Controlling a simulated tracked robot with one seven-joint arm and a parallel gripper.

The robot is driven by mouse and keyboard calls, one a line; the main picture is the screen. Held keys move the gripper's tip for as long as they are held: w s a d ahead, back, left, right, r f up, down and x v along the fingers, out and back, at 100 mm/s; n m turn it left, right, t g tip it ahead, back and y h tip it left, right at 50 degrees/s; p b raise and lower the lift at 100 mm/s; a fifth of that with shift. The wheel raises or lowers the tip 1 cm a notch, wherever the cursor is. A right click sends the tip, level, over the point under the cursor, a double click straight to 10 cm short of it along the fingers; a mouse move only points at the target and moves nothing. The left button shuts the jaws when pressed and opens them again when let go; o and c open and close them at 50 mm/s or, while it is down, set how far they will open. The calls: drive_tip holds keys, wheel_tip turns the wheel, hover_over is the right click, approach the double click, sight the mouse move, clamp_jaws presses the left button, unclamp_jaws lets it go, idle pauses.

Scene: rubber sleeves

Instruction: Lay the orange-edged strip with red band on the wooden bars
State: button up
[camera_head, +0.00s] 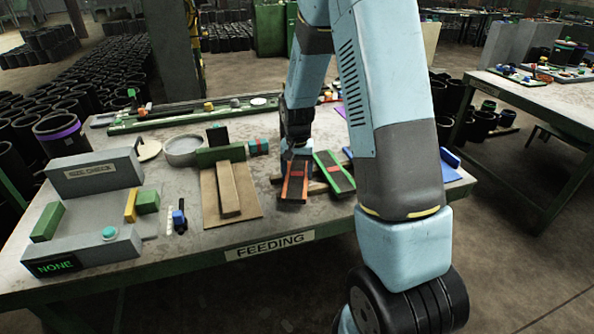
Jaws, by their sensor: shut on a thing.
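The orange-edged strip (293,188) is dark with a red band across it, on the feeding table right of centre. My gripper (297,155) is at its far end, shut on it; the fingertips are small and partly hidden by the arm. The wooden bars (316,187) show only in part, beneath this strip and the one beside it. The near part of the orange-edged strip crosses over a bar; I cannot tell whether it touches it. A green-edged strip (334,172) with a red band lies just right, across the bars.
A brown board with a wooden block (229,188) is left of the strips. A grey size-check station (95,174) stands at the table's left. A round metal dish (184,150) is behind. My arm hides the table's right part.

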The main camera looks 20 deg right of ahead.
sight(297, 174)
drive_tip(key=shift+f, duration=0.5)
idle(0.3)
drive_tip(key=o, duration=1.2)
wheel_tip(297, 174, up, 14)
drive_tip(key=shift+f, duration=0.2)
